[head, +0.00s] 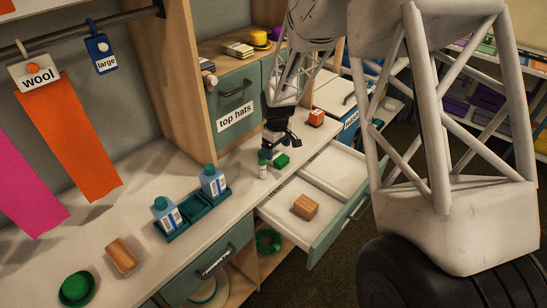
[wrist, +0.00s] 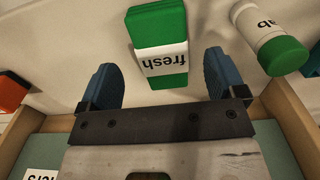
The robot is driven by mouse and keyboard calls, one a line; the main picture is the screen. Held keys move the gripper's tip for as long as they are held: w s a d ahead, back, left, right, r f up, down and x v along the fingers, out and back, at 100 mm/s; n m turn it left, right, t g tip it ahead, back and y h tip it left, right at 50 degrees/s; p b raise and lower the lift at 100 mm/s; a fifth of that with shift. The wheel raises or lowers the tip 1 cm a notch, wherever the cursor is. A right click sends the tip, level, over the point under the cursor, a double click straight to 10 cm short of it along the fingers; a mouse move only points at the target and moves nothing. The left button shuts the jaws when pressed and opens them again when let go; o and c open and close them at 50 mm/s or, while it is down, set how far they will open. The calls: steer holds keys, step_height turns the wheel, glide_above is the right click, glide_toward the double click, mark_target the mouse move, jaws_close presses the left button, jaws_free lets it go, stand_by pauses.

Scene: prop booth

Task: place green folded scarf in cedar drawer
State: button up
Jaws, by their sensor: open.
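The green folded scarf (wrist: 158,28), a green bundle with a white band reading "fresh", lies on the counter; in the head view it is a small green block (head: 281,160). My gripper (head: 277,146) is above it. In the wrist view my gripper's blue fingers (wrist: 160,82) are open, with the scarf's near end between them and gaps on both sides. An open drawer (head: 328,252) below the counter has a divider; a wooden block (head: 305,206) lies in its nearer compartment. Its small edge labels are too small to read.
A white bottle with a green cap (wrist: 272,38) stands close right of the scarf in the wrist view. A red-orange box (head: 316,117) sits behind. Blue bottles (head: 214,181) stand in a green tray (head: 196,213) to the left.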

mark_target(276, 155)
steer(key=shift+f, duration=2.2)
steer(key=c, duration=1.1)
steer(key=shift+r, duration=0.1)
steer(key=shift+r, duration=4.95)
